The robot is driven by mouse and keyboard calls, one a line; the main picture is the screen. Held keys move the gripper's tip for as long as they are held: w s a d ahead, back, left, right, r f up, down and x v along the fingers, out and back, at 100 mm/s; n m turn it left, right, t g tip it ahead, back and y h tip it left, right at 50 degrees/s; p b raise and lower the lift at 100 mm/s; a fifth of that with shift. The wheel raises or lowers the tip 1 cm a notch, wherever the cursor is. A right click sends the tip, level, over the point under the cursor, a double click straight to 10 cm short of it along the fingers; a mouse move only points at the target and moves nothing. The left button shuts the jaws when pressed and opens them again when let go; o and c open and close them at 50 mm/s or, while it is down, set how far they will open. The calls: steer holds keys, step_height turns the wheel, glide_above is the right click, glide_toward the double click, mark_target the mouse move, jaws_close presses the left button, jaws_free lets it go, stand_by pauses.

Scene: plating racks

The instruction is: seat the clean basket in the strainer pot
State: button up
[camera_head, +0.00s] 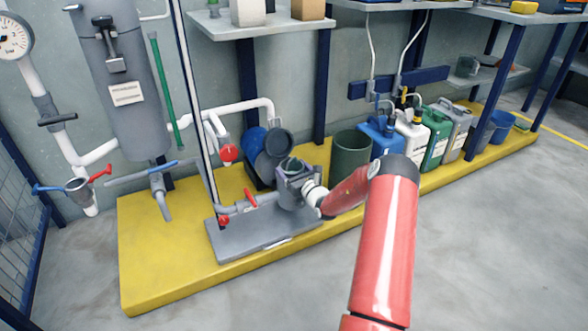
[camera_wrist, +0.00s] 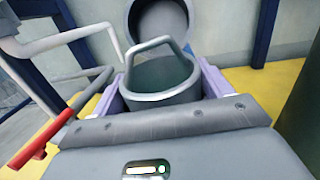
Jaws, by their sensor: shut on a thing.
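The basket (camera_wrist: 160,74), a grey round vessel with a bail handle and a dark green inside, is between my gripper's fingers in the wrist view. My gripper (camera_head: 296,174) is shut on it, with one pale purple finger on each side. The basket's top also shows in the head view (camera_head: 291,165). The grey strainer pot (camera_head: 290,201) stands on the pipe line directly below my gripper. Its round lid (camera_head: 280,142) is swung open behind, and also shows in the wrist view (camera_wrist: 158,28). The basket's lower part is hidden, so its depth in the pot cannot be told.
A red valve handle (camera_wrist: 40,138) and pipes are close on the left. A dark green bin (camera_head: 350,156) stands to the right, with a blue drum (camera_head: 254,145) behind. Several jerrycans line the yellow plinth (camera_head: 160,262). A grey plate (camera_head: 262,236) lies below the pot.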

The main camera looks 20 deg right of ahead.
steer(key=f, duration=0.3)
steer(key=shift+s+f+g, duration=0.3)
steer(key=shift+s, duration=0.05)
steer(key=o, duration=0.7)
steer(key=shift+d, duration=0.1)
steer(key=shift+o, duration=1.2)
steer(key=shift+d+f, duration=0.1)
steer(key=shift+d, duration=0.1)
steer(key=shift+o, duration=0.7)
steer(key=shift+d, duration=0.5)
steer(key=shift+s+a, duration=0.2)
steer(key=shift+a, duration=0.2)
steer(key=s, duration=0.2)
steer(key=s+r+p, duration=0.1)
steer(key=shift+a, duration=0.3)
steer(key=s, duration=0.1)
steer(key=s+d+r, duration=0.1)
steer(key=s, duration=0.1)
steer(key=shift+s+d+r+p, duration=0.1)
steer(key=shift+d+r+p, duration=0.1)
steer(key=shift+d+p, duration=0.1)
steer(key=shift+s+d+r, duration=0.15)
steer(key=shift+s+r, duration=0.1)
steer(key=shift+r, duration=0.15)
